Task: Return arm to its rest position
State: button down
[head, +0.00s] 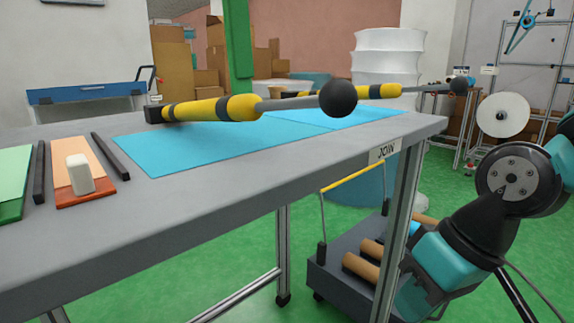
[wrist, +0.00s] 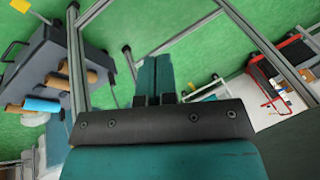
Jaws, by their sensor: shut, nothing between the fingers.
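My gripper (wrist: 158,75) shows in the wrist view, with its two teal fingers together and nothing between them. It hangs over the green floor among metal frame bars, apart from anything it could hold. In the head view my teal and black arm (head: 445,262) is folded at the right, beside the table's right end. Its gripper end cannot be made out there.
The grey table (head: 230,210) carries blue sheets (head: 190,148), a yellow-and-black tool (head: 215,107) with a black ball, another like it behind, and a white block (head: 79,173). A cart (head: 345,270) with brown rolls (wrist: 72,75) stands near the arm.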

jog(key=s+r+n+g+p, duration=0.1)
jog(key=s+r+n, duration=0.15)
jog(key=s, duration=0.45)
notch_tip(320, 180, up, 38)
jog(key=p, duration=3.7)
jog(key=shift+w+a+r+m+h+p, duration=0.15)
jog(key=shift+a+m+h+p, duration=0.15)
jog(key=shift+m+p, duration=0.1)
